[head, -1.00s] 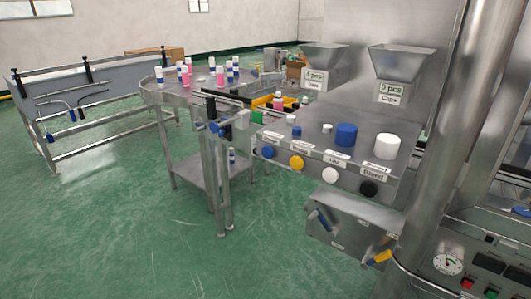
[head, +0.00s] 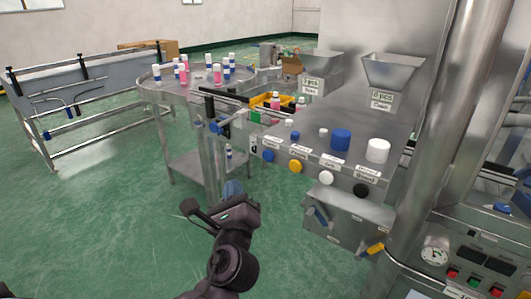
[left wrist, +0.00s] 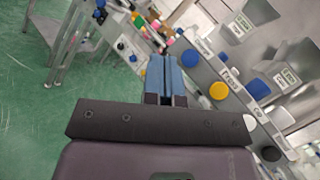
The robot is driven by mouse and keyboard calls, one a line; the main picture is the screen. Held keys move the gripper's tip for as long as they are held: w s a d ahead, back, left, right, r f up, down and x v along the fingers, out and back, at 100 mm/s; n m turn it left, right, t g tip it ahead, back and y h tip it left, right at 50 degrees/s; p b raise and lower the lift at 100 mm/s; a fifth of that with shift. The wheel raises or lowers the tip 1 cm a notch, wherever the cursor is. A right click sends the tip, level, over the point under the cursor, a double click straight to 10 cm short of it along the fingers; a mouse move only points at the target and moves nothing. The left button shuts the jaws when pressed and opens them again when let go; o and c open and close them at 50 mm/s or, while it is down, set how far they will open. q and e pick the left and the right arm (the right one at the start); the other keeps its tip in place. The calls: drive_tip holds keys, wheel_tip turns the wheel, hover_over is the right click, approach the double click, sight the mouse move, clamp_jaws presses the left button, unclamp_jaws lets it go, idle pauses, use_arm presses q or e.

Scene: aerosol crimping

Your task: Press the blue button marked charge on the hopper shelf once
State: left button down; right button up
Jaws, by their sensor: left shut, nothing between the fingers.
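The blue button (head: 268,156) is the leftmost of the row on the front edge of the hopper shelf (head: 335,150). Its label is too small to read for sure. My left gripper (head: 232,190) is shut and empty, with blue fingertips, below and left of the blue button and apart from it. In the left wrist view the closed fingers (left wrist: 165,70) point toward the shelf front, and the blue button (left wrist: 189,58) shows just right of the tips. My right gripper is not in view.
Yellow (head: 296,166), white (head: 326,177) and black (head: 361,190) buttons sit to its right. Loose caps (head: 341,139) stand on the shelf top. A round table (head: 190,95) with bottles stands behind left. A control panel (head: 475,262) is at lower right.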

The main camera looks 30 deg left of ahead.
sight(270, 154)
use_arm(q)
wheel_tip(270, 154, up, 2)
drive_tip(key=shift+s+a+r+m+y, duration=0.15)
drive_tip(key=shift+m+y, duration=0.25)
drive_tip(key=shift+y, duration=0.2)
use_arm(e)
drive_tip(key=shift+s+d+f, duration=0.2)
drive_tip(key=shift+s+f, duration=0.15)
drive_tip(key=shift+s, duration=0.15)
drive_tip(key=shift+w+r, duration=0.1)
use_arm(q)
drive_tip(key=w, duration=0.8)
drive_tip(key=shift+w+d+b, duration=0.4)
drive_tip(key=shift+b, duration=0.05)
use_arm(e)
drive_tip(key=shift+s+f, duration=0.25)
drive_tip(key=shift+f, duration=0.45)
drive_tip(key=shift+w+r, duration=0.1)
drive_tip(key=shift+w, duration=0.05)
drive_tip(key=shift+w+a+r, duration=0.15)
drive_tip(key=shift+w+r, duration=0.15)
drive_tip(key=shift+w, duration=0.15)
